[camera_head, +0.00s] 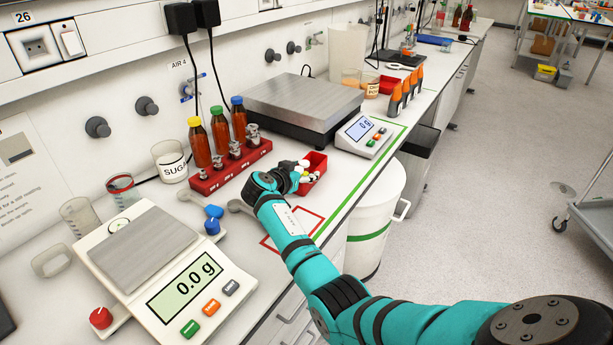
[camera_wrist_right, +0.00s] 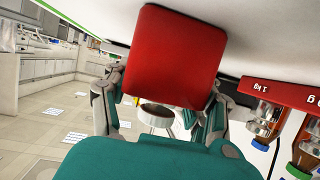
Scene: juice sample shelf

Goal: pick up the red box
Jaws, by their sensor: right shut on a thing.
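The red box (camera_head: 318,163) is a small open bin with white pieces in it, near the bench's front edge in the head view. My right gripper (camera_head: 292,178) is at its near left side, shut on it. In the right wrist view the red box (camera_wrist_right: 178,55) shows a flat red face, with the fingers of my right gripper (camera_wrist_right: 165,98) on either side of its lower part. The arm hides part of the box in the head view. I cannot tell whether its base touches the bench. My left gripper is not in view.
A red weight rack (camera_head: 232,168) with bottles behind it stands to the left. A large scale (camera_head: 305,100) is behind, its display (camera_head: 365,135) to the right. A white bin (camera_head: 376,215) stands below the bench edge. Another red box (camera_head: 389,84) is farther back.

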